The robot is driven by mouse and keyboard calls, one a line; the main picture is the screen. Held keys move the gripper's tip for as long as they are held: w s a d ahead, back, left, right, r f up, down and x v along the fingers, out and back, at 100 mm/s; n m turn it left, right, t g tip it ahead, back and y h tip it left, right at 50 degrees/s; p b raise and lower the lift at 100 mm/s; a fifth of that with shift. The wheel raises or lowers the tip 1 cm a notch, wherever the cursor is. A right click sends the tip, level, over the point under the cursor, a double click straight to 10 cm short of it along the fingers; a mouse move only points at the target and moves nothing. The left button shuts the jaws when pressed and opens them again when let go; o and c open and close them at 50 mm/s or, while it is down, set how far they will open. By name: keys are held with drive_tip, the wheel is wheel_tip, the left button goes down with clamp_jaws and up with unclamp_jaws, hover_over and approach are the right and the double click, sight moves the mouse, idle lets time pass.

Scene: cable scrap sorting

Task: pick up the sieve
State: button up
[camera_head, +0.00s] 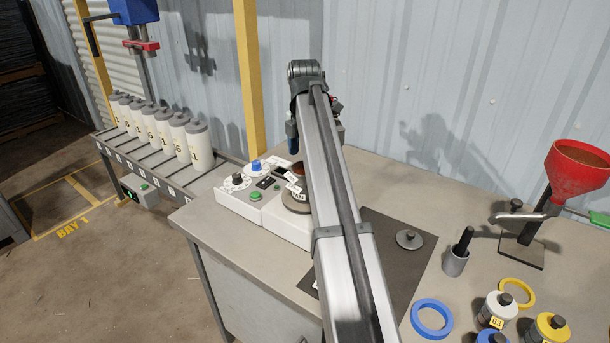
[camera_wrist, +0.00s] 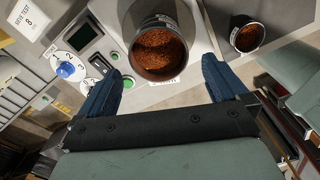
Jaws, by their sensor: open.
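A round metal vessel with reddish-brown granules, which looks like the sieve (camera_wrist: 160,75), sits upright on a white and grey machine in the wrist view. In the head view the sieve (camera_head: 296,199) is partly hidden behind my arm. My gripper (camera_wrist: 163,68) is open, with one blue finger on each side of the near part of the vessel. I see gaps between the fingers and its wall, and nothing is held. In the head view only a bit of a blue finger shows beside my arm.
The machine (camera_head: 238,205) has a blue knob, a green button and dials left of the sieve. A smaller cup of granules (camera_wrist: 246,37) stands to the right in the wrist view. A lid (camera_head: 408,239) lies on a dark mat (camera_head: 383,222). A red funnel (camera_head: 575,178) stands at right.

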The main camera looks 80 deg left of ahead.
wheel_tip(320, 180, down, 4)
drive_tip(key=shift+w+a, duration=0.1)
drive_tip(key=shift+c, duration=0.3)
drive_tip(key=c, duration=1)
drive_tip(key=shift+o, duration=0.2)
drive_tip(key=shift+r, duration=0.1)
wheel_tip(320, 180, up, 8)
drive_tip(key=w+d+f, duration=1.1)
drive_tip(key=d+f, duration=0.3)
drive_tip(key=f, duration=0.1)
drive_tip(key=shift+a+f, duration=0.2)
drive_tip(key=shift+f, duration=4.15)
